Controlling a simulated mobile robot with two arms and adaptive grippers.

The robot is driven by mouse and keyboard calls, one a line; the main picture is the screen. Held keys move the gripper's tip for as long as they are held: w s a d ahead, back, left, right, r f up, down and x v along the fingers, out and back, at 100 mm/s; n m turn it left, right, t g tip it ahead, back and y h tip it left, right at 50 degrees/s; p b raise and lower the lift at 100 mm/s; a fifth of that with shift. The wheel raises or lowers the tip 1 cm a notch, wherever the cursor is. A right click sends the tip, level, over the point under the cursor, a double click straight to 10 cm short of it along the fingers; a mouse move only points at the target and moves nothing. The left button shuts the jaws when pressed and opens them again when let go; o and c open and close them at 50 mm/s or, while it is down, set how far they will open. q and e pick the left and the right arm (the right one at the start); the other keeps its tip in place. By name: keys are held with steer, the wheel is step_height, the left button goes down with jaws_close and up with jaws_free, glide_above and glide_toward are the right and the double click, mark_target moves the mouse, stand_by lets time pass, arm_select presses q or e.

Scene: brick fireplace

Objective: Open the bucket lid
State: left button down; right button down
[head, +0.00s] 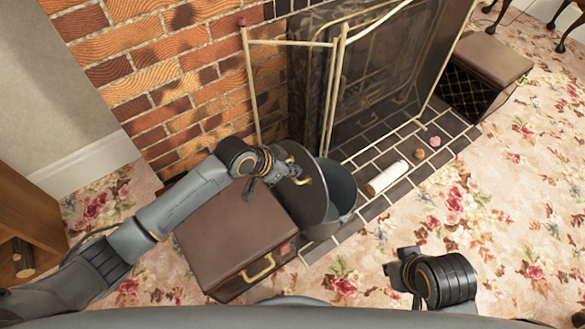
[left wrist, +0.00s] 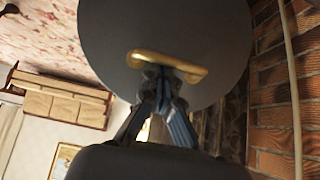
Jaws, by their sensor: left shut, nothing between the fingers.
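The bucket (head: 343,188) is dark grey and stands on the hearth's edge, its dark interior showing at the right. Its round lid (head: 312,203) is tilted up steeply at the bucket's left side, with a brass handle (head: 301,176) on its outer face. In the left wrist view the lid (left wrist: 205,30) fills the top, with the handle (left wrist: 150,56) across it. My left gripper (head: 284,174) is shut and empty at the handle; its fingertips (left wrist: 160,78) overlap the handle's lower edge, and contact is unclear. My right gripper (head: 397,268) is low at the right, away from the bucket; its opening is unclear.
A brown box (head: 225,238) with a brass handle stands left of the bucket. A fire screen (head: 290,45) stands behind. A white roll (head: 387,178) and small lumps lie on the tiled hearth. Another box (head: 490,60) is at far right. Carpet at the right is open.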

arm_select(q)
steer(key=s+a+f+t+h, duration=0.1)
steer(key=s+a+f, duration=0.1)
steer(key=s+a, duration=0.4)
steer(key=shift+a+h+p, duration=0.3)
steer(key=shift+a+h, duration=0.1)
steer(key=shift+a, duration=0.75)
arm_select(e)
steer(key=shift+r, duration=0.35)
arm_select(q)
steer(key=shift+r, duration=0.15)
arm_select(e)
steer(key=shift+r, duration=0.1)
